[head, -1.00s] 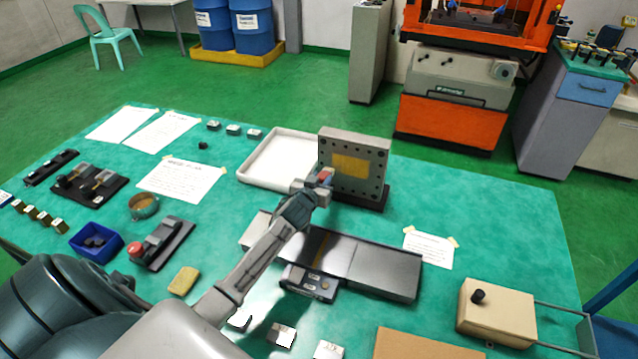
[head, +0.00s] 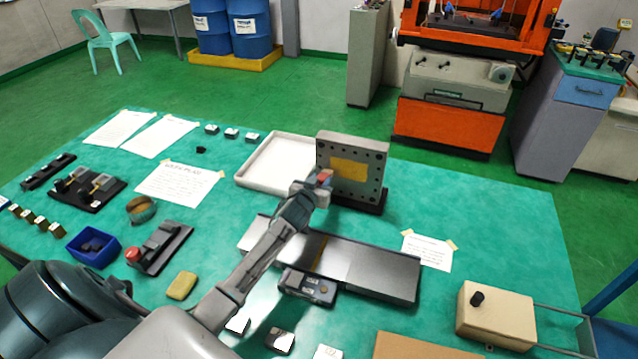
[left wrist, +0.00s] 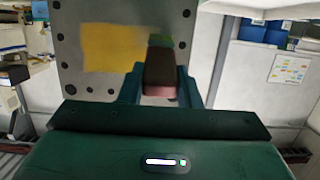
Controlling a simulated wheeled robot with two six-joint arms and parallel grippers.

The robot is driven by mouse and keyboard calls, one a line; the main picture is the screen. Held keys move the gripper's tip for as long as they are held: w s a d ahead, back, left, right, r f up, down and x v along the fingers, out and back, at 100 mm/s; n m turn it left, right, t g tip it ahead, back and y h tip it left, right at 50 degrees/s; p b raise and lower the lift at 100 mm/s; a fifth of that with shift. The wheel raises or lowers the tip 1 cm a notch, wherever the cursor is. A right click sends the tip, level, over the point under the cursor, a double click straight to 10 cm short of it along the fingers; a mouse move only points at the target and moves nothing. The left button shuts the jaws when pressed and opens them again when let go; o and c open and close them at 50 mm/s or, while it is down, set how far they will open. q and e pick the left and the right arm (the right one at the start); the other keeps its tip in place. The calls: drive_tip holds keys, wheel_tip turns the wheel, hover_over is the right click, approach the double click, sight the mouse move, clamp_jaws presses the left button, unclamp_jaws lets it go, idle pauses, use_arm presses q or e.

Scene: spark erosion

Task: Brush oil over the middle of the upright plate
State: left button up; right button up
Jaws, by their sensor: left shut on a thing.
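The upright plate (head: 352,149) is a grey square block with dark holes along its edges, standing on a dark base. A yellow-amber patch (head: 349,170) covers the middle of its face. My left gripper (head: 318,188) is in front of the plate's lower left part, shut on a small brush (head: 325,177) with a reddish part showing. In the left wrist view the brush (left wrist: 160,75) sits between both fingers, its greenish end overlapping the plate beside the patch (left wrist: 110,47). I cannot tell whether it touches the plate. My right gripper is not in view.
A white tray (head: 250,178) lies left of the plate. A dark steel slab (head: 380,273) lies in front. A beige box (head: 497,316) stands front right. The green table right of the plate is clear.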

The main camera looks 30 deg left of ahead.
use_arm(q)
drive_tip(key=shift+w, duration=0.4)
drive_tip(key=d, duration=0.4)
drive_tip(key=shift+a+r, duration=0.15)
drive_tip(key=shift+a, duration=1.95)
